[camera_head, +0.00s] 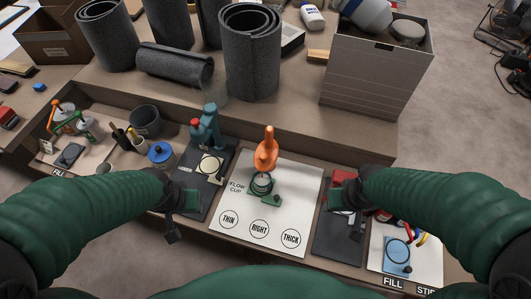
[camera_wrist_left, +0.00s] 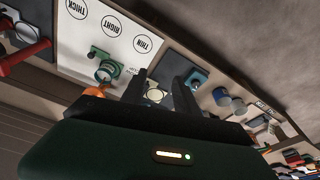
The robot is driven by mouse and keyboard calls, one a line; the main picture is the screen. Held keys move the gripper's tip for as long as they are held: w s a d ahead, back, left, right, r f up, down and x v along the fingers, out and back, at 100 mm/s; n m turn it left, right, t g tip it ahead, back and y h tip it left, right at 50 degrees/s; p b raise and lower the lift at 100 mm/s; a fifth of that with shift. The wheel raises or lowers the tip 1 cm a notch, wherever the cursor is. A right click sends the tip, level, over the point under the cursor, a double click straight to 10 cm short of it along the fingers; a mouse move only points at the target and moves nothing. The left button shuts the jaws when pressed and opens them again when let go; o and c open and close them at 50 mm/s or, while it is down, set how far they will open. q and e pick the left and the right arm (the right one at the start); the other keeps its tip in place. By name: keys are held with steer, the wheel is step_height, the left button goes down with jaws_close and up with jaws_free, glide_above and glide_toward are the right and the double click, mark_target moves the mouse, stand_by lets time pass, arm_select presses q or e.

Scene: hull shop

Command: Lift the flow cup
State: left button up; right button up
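The flow cup (camera_head: 262,183) stands on a white board (camera_head: 296,184) marked "FLOW CUP", with circles marked THIN, RIGHT and THICK in front. It looks small and round, with a green part at its side. An upright orange piece (camera_head: 267,147) is just behind it; I cannot tell if they are joined. The cup also shows in the left wrist view (camera_wrist_left: 106,70). My left gripper (camera_head: 180,215) is left of the board, apart from the cup; its two fingers are spread and empty in the wrist view (camera_wrist_left: 156,88). My right gripper (camera_head: 346,212) is right of the board; its fingers are unclear.
A teal device (camera_head: 207,128) stands on a dark mat left of the board. A blue-lidded can (camera_head: 160,155) and a dark cup (camera_head: 145,121) are further left. Grey rolls (camera_head: 252,60) and a grey bin (camera_head: 372,80) stand on the raised shelf behind.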

arm_select(q)
steer(key=shift+o, duration=0.8)
steer(key=shift+f, duration=0.1)
steer(key=shift+o, duration=0.6)
steer(key=w+a+f+m+t+b, duration=0.2)
steer(key=w+f+b, duration=0.4)
steer(key=f, duration=0.4)
steer(key=shift+w+f+m+t+b, duration=0.3)
steer(key=shift+w+m+t+b, duration=0.15)
steer(key=shift+m, duration=0.25)
steer(key=m+t+h+b, duration=0.5)
steer(key=t+h+b, duration=0.3)
steer(key=h+b, duration=0.3)
glide_toward(261, 159)
steer(key=shift+h, duration=0.3)
steer(key=x, duration=1.1)
steer(key=shift+w+f, duration=0.15)
steer(key=shift+w, duration=0.15)
jaws_close()
